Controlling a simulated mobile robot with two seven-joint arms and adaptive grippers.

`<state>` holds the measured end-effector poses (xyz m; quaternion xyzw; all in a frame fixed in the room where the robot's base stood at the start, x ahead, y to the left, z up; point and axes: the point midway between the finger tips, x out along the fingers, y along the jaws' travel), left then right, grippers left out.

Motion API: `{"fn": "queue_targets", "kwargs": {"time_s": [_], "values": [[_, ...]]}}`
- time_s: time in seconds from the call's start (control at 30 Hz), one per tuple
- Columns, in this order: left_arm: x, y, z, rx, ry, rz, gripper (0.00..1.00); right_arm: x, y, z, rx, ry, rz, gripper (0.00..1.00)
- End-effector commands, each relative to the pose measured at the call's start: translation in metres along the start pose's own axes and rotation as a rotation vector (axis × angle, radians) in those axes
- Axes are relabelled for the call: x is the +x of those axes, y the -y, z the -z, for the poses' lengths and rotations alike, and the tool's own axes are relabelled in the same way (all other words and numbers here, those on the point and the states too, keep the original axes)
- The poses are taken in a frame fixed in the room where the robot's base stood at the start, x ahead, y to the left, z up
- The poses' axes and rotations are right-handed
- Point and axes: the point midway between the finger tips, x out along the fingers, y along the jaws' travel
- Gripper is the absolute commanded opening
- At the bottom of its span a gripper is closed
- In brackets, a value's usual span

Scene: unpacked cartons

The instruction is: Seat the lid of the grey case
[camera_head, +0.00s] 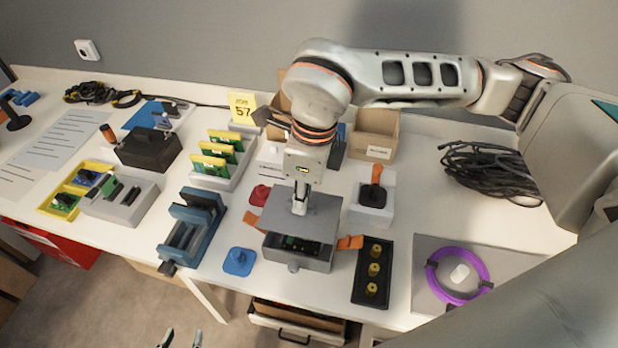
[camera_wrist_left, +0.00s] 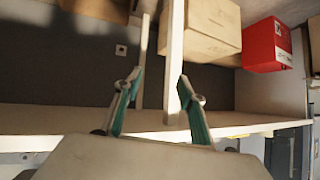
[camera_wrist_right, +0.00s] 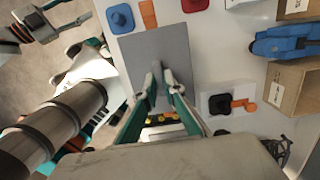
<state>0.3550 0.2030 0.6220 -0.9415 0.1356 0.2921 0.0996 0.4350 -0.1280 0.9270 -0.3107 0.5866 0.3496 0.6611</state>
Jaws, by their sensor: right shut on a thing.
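The grey case (camera_head: 297,262) stands on the white bench, its front part open with a green board and dark parts showing inside. Its flat grey lid (camera_head: 318,209) is above the case, covering the rear of the opening; I cannot tell whether it touches the case. My right gripper (camera_head: 299,206) points down and is shut on the top of the lid. In the right wrist view the lid (camera_wrist_right: 157,48) hides most of the case. My left gripper (camera_head: 181,339) is at the bottom edge, away from the bench; in the left wrist view its fingers (camera_wrist_left: 158,92) are apart and empty.
Orange pieces (camera_head: 350,242) flank the case. A black tray with brass parts (camera_head: 373,272) lies to its right, a blue piece (camera_head: 239,261) and a blue vise (camera_head: 192,228) to its left. A purple ring (camera_head: 457,276) and coiled black cable (camera_head: 485,172) lie further right.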

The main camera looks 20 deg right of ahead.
Motion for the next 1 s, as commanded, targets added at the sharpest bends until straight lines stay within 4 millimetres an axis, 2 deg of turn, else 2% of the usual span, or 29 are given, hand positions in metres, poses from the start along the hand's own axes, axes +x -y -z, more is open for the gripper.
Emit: {"fn": "queue_targets", "kwargs": {"time_s": [0.37, 0.8, 1.0], "values": [[0.002, -0.003, -0.009, 0.002, 0.007, -0.002, 0.40, 0.013, -0.004, 0.001, -0.003, 0.001, -0.003, 0.00], [0.012, -0.001, -0.024, 0.021, 0.015, 0.006, 0.40, 0.052, -0.004, 0.006, -0.003, 0.000, -0.005, 0.00], [0.011, 0.005, -0.009, 0.023, -0.007, 0.014, 0.40, 0.046, -0.004, 0.005, -0.003, 0.003, 0.000, 0.00]]}}
